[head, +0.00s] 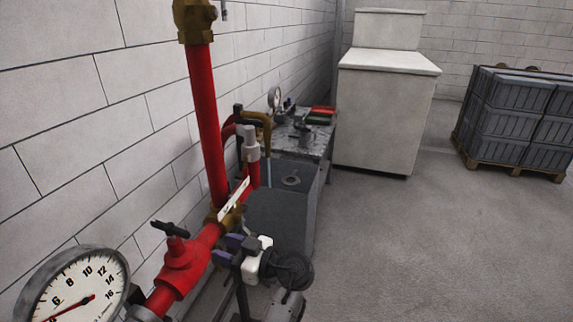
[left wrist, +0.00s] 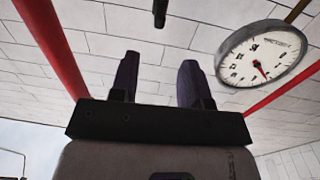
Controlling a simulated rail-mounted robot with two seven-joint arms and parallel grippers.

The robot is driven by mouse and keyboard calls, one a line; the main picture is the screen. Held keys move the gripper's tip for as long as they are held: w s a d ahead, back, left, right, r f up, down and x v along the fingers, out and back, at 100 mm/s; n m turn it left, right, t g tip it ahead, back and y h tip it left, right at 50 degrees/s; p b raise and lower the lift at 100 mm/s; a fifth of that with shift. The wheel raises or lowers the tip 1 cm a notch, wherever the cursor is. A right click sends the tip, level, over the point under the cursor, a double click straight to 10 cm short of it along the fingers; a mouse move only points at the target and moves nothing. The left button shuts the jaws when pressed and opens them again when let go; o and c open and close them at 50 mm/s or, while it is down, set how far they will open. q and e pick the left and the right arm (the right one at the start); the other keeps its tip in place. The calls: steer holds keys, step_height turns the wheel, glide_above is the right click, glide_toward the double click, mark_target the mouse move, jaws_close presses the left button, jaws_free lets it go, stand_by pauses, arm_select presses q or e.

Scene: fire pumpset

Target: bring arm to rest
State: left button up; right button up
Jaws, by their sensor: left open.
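My left gripper (head: 228,249) is low in the middle of the head view, beside the red pipework, its dark purple fingers pointing towards the wall. In the left wrist view the gripper (left wrist: 160,70) is open, with an empty gap between its two fingers. Behind the fingers are the block wall and a dark rod end. My right gripper does not show in either view.
A red pipe (head: 203,120) rises along the block wall. A red valve (head: 183,262) and a round gauge (head: 75,292) are at the lower left. A grey tank (head: 283,212), bench (head: 318,142) and white cabinet (head: 385,105) stand beyond. Floor to the right is clear before stacked crates (head: 515,115).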

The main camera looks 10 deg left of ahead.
arm_select(q)
steer(key=s+d+f+m+t+h, duration=0.4)
steer(key=s+m+t+h, duration=0.35)
steer(key=m+h, duration=0.9)
steer(key=s+a+f+m+g+h, duration=0.15)
steer(key=s+f+g, duration=0.25)
steer(key=s+f, duration=0.95)
steer(key=s+a+f+g, duration=0.25)
steer(key=s+f, duration=0.75)
steer(key=s, duration=0.6)
step_height(320, 180, up, 31)
steer(key=p, duration=3)
steer(key=shift+f+g+p, duration=0.2)
steer(key=shift+g+p, duration=0.1)
